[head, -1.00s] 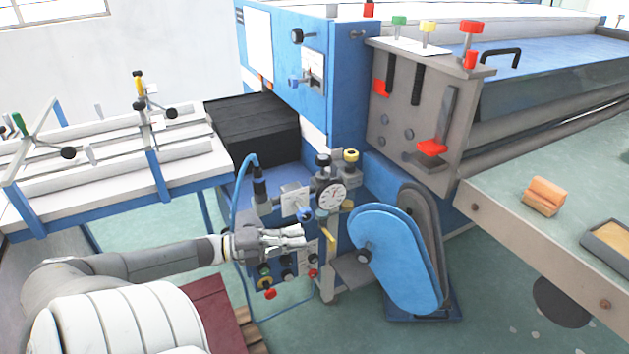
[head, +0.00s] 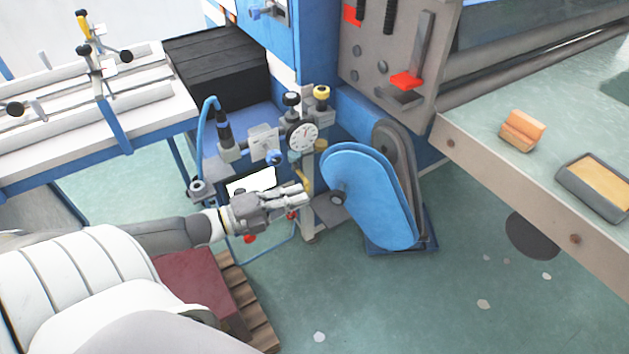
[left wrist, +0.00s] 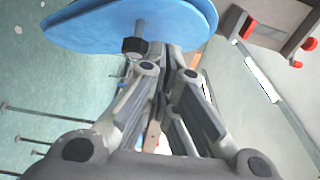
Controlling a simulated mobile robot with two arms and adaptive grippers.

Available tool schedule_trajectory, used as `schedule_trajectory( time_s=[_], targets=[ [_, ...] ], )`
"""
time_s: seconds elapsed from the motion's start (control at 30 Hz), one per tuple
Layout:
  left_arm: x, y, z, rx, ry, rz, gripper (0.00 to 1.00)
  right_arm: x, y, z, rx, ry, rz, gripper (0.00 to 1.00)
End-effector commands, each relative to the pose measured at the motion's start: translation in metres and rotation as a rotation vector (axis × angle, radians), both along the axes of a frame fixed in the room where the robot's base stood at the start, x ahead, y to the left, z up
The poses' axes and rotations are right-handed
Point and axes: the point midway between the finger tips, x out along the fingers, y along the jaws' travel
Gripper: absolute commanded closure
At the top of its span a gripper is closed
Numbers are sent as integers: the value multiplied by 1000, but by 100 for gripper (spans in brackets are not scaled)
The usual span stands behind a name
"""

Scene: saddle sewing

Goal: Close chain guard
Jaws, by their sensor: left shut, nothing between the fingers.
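The chain guard (head: 365,195) is a blue oval cover, standing swung out from its dark grey backing part (head: 402,175), with a gap between them. A black knob (head: 337,198) sits on the guard's left side. My left gripper (head: 303,194) is shut and empty, just left of the knob and apart from it in the head view. In the left wrist view the blue guard (left wrist: 95,25) fills the top, and the knob (left wrist: 135,46) on its stem shows close to my left fingertips (left wrist: 163,62). Whether they touch cannot be told. My right gripper is not in view.
A dial gauge (head: 302,136) and valves stand on the blue machine behind my left gripper. A green-topped table (head: 480,115) with a wooden block (head: 522,131) and a tray (head: 570,181) is at the right. A wooden pallet (head: 250,310) lies low left. The floor in front is clear.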

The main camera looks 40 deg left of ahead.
Motion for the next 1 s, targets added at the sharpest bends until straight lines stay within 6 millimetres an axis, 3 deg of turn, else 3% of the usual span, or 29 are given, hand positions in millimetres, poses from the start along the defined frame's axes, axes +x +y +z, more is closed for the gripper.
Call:
schedule_trajectory(
  time_s=[0.23, 0.5, 1.0],
  targets=[
    [31, -17, 1, -1, -5, -1, 100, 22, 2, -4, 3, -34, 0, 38],
    [58, -10, 0, 1, -2, 0, 100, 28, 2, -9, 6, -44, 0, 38],
    [68, -7, 0, 0, 1, 0, 100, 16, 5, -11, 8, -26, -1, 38]
  ],
)
